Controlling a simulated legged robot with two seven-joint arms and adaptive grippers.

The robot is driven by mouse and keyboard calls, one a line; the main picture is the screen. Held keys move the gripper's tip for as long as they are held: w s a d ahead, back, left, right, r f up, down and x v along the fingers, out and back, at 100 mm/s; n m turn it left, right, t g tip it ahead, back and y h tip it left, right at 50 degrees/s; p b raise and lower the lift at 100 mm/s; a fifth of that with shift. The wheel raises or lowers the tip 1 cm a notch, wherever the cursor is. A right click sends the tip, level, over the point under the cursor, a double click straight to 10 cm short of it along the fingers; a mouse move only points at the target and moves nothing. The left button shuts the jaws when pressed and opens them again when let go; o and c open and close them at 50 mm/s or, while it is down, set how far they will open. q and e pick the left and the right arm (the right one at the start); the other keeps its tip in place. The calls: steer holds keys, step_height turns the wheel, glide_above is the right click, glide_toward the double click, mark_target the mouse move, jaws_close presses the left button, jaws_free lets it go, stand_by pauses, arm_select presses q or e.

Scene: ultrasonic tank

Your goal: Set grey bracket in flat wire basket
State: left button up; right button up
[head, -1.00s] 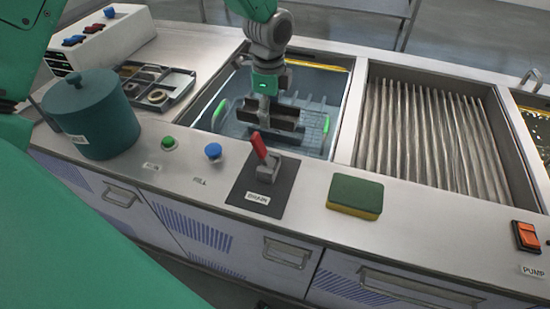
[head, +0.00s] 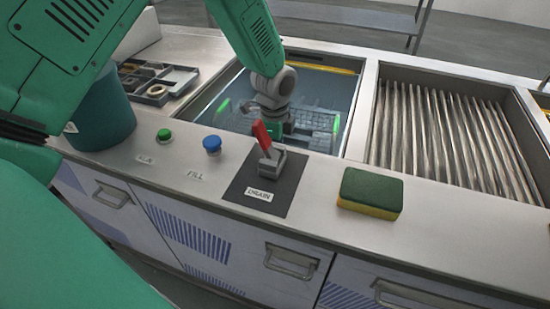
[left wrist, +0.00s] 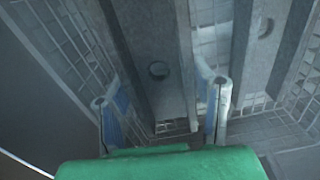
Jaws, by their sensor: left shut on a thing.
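My left gripper (head: 286,126) is low in the tank, partly hidden behind the red drain lever in the head view. In the left wrist view its two fingers (left wrist: 160,105) are shut on the grey bracket (left wrist: 150,35), a plate with a round hole. The bracket is hidden in the head view. The flat wire basket (head: 318,122), with green handles, lies in the tank; its mesh (left wrist: 70,35) shows around the bracket. Whether the bracket touches the basket floor, I cannot tell. A second grey holed strip (left wrist: 262,35) lies right of it; whether it is the same part is unclear. My right gripper is not in view.
The red lever (head: 264,138) stands in front of the tank (head: 335,85). Blue (head: 212,144) and green (head: 164,134) buttons and a sponge (head: 370,193) are on the front ledge. A teal pot (head: 105,112) and parts tray (head: 160,83) are left; a ribbed basin (head: 440,125) is right.

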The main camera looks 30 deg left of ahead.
arm_select(q)
steer(key=shift+a+f, duration=0.2)
steer(key=shift+f, duration=0.75)
steer(key=shift+a+f, duration=0.2)
steer(key=shift+f, duration=0.1)
steer(key=shift+a, duration=0.15)
jaws_close()
steer(key=o, duration=1.5)
jaws_free()
steer(key=shift+d+r, duration=0.1)
steer(key=shift+d, duration=0.25)
steer(key=shift+r, duration=0.2)
steer(key=r+p, duration=0.2)
steer(key=r, duration=0.8)
steer(key=shift+a+r, duration=0.15)
steer(key=shift+a, duration=0.05)
steer(key=shift+d+r, duration=0.15)
steer(key=shift+r, duration=0.55)
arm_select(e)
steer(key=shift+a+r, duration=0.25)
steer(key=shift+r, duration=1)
